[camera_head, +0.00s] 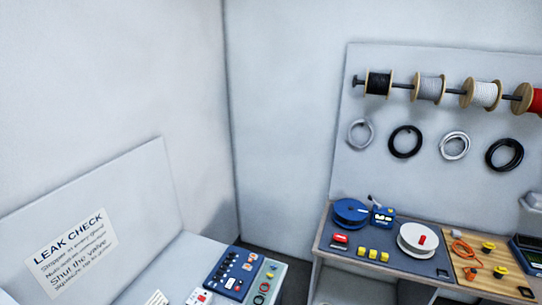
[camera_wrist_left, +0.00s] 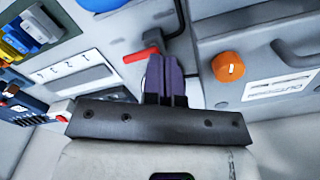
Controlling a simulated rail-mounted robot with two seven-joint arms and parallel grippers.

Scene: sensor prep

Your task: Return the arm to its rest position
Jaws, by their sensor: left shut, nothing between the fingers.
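My left gripper (camera_wrist_left: 165,64) shows in the left wrist view with its two dark purple fingers together and nothing between them. A red handle (camera_wrist_left: 141,54) on a black pipe is just left of the fingertips in that picture; I cannot tell whether they touch. Neither of my arms shows in the head view, and my right gripper is in no view.
The wrist view shows a grey panel with an orange knob (camera_wrist_left: 228,67) and a dark curved handle (camera_wrist_left: 292,54). In the head view, a blue tray of parts (camera_head: 236,271) sits on the left bench. A workbench with a white reel (camera_head: 405,241) stands right, below hung wire spools.

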